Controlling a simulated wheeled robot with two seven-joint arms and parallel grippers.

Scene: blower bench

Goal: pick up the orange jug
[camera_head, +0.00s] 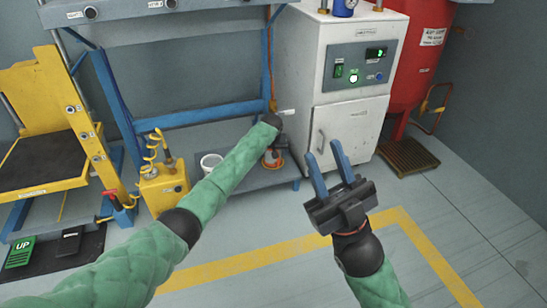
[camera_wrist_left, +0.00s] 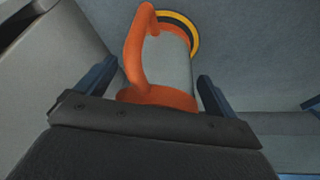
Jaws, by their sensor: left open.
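The orange jug (camera_head: 272,161) stands low on the grey lower shelf (camera_head: 262,178) of the blue bench, partly hidden behind my left gripper (camera_head: 276,140). In the left wrist view the jug (camera_wrist_left: 172,60) shows a grey body, an orange handle and base, and a yellow and black ring. There the left gripper (camera_wrist_left: 157,72) is open, with one finger on each side of the jug. I cannot tell whether a finger touches it. My right gripper (camera_head: 322,148) is open and empty, held up over the floor in front of the white cabinet.
A white container (camera_head: 210,162) stands on the lower shelf left of the jug, behind my left arm. A yellow box (camera_head: 165,190) stands farther left. The white cabinet (camera_head: 340,75) is close on the right, with a red tank (camera_head: 420,50) beyond. The marked floor in front is clear.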

